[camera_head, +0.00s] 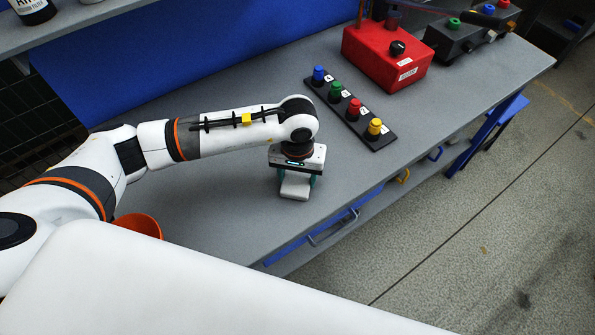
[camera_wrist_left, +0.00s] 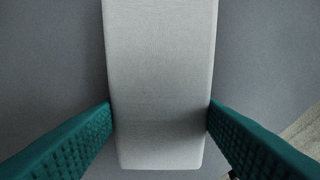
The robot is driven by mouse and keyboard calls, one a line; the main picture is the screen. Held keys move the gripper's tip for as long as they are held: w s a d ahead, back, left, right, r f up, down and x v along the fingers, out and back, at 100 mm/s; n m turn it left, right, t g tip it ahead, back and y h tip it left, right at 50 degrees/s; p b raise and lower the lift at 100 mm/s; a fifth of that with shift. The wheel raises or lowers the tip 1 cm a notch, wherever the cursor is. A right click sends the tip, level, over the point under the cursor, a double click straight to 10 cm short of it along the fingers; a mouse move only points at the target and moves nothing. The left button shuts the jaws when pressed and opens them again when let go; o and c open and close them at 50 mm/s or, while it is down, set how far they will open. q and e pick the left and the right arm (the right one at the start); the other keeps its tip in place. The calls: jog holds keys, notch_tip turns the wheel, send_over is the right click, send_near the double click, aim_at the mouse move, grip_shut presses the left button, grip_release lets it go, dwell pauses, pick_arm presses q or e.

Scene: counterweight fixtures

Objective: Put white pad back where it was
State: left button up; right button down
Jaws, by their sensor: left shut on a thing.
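The white pad (camera_head: 295,187) is a pale block at my left gripper, over the grey bench top near its front edge. In the left wrist view the pad (camera_wrist_left: 160,70) runs from the top of the picture to near the bottom. My left gripper (camera_head: 297,180) points down at the pad. Its green textured fingers (camera_wrist_left: 159,118) press on both long sides of the pad, so it is shut on it. I cannot tell whether the pad touches the bench or is just above it. My right gripper is not in view.
A black strip (camera_head: 352,112) with blue, green, red and yellow knobs lies to the right of the gripper. A red box (camera_head: 385,62) and a dark button box (camera_head: 470,38) stand behind it. An orange bowl (camera_head: 140,224) is partly hidden by my left arm. Bench (camera_head: 230,195) is clear around the pad.

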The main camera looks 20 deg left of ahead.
aim_at(298, 178)
pick_arm(q)
jog(key=shift+f, duration=0.15)
jog(key=o, duration=0.9)
jog(key=shift+o, duration=0.2)
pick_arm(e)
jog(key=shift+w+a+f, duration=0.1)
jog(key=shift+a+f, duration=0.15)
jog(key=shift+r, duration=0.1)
pick_arm(q)
jog(key=shift+r, duration=0.35)
notch_tip(298, 178, up, 12)
jog(key=b, duration=0.3)
jog(key=shift+f, duration=0.15)
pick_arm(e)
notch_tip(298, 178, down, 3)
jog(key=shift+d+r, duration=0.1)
